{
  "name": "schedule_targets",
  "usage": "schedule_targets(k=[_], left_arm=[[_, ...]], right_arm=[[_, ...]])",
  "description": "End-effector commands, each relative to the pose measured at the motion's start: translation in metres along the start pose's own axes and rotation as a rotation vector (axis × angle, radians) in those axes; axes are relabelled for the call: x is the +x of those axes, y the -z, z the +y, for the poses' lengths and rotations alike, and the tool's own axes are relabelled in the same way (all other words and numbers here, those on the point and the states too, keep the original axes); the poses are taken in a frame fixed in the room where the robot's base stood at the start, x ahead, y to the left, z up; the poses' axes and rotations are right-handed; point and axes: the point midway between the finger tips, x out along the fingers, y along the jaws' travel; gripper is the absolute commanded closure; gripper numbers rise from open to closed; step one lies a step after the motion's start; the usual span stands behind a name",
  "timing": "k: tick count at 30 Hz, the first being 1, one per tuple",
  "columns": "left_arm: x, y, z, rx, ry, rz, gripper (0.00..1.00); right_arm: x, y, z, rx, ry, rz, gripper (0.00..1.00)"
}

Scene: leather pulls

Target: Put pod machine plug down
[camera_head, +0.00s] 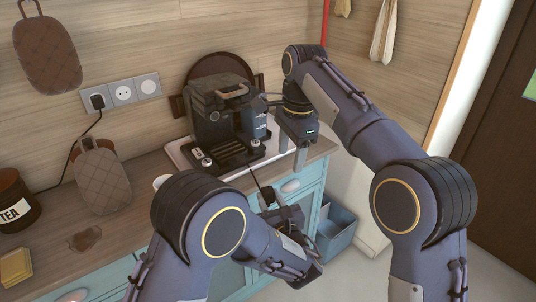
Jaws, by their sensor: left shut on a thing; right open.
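The dark pod machine (222,112) stands on a white tray (180,155) on the wooden counter, against the wall. My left gripper (268,196) is low in front of the counter, by the blue cabinet front. It is shut on a small dark plug (266,193), with a thin dark cord (254,178) rising from it toward the machine. The plug is small and partly hidden by the gripper. My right gripper (292,148) is open and points down at the right end of the counter, just right of the machine. I cannot see anything between its fingers.
A wall socket strip (123,92) has another black plug (97,101) in its left socket. A quilted brown pad (103,182), a tea jar (14,200) and yellow sponges (15,267) are on the left. A stain (85,238) marks the counter. A blue bin (335,232) stands on the floor.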

Motion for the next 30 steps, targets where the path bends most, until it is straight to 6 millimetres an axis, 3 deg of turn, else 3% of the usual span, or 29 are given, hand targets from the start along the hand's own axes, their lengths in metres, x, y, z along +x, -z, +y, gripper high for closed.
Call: schedule_targets(k=[3, 9, 14, 30], left_arm=[[0.000, 0.000, 0.000, 0.000, 0.000, -0.001, 1.00], [0.000, 0.000, 0.000, 0.000, 0.000, 0.000, 1.00], [0.000, 0.000, 0.000, 0.000, 0.000, -0.001, 1.00], [0.000, 0.000, 0.000, 0.000, 0.000, 0.000, 1.00]], right_arm=[[0.011, -0.025, -0.019, 0.065, -0.026, 0.038, 0.42], [0.020, -0.042, -0.029, 0.122, -0.042, 0.067, 0.42], [0.033, -0.042, -0.029, 0.126, -0.045, 0.069, 0.42], [0.125, -0.036, -0.024, 0.125, -0.043, 0.068, 0.42]])
